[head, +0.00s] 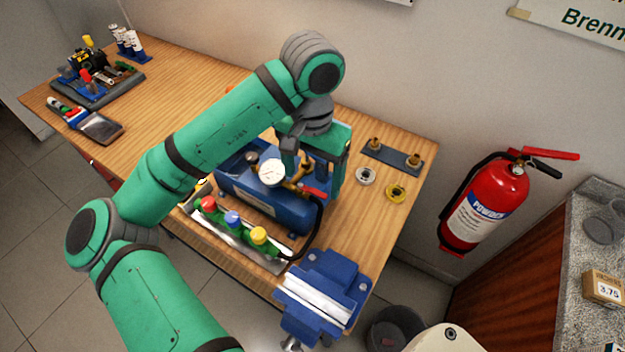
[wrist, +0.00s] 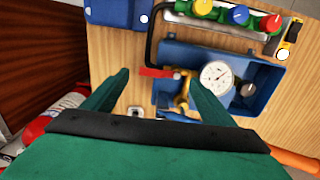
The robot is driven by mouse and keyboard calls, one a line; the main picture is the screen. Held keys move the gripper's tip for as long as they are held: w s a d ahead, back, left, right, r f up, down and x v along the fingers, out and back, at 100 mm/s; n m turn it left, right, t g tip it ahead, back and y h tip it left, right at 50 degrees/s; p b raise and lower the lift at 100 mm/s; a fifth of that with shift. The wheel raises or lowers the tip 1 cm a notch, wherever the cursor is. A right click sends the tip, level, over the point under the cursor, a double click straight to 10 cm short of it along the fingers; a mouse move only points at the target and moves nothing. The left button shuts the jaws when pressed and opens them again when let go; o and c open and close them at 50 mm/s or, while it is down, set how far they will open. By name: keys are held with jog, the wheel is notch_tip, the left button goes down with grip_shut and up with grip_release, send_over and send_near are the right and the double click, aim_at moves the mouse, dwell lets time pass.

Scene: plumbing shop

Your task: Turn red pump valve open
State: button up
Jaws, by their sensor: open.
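The blue pump (head: 265,208) sits on the wooden bench with a round white gauge (head: 272,173) and brass fittings (head: 301,174). Its red valve lever (head: 315,192) shows beside the fittings, partly hidden by my gripper. In the wrist view the red lever (wrist: 158,72) points left from the brass fitting (wrist: 182,92), toward the black hose. My gripper (wrist: 160,77) is open and empty above the pump, its two green fingers on either side of the lever in that view. In the head view my gripper (head: 322,180) points down over the pump's right end. I cannot tell whether a finger touches the lever.
A rail with red, blue and yellow knobs (head: 233,217) lies in front of the pump. A blue vise (head: 325,290) stands at the near corner. A dark plate with brass fittings (head: 392,158) and two small rings lie to the right. A black hose (head: 318,225) curves off the pump.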

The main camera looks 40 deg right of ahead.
aim_at(311, 189)
notch_tip(311, 189, up, 8)
jog(key=shift+r, duration=0.25)
dwell(0.6)
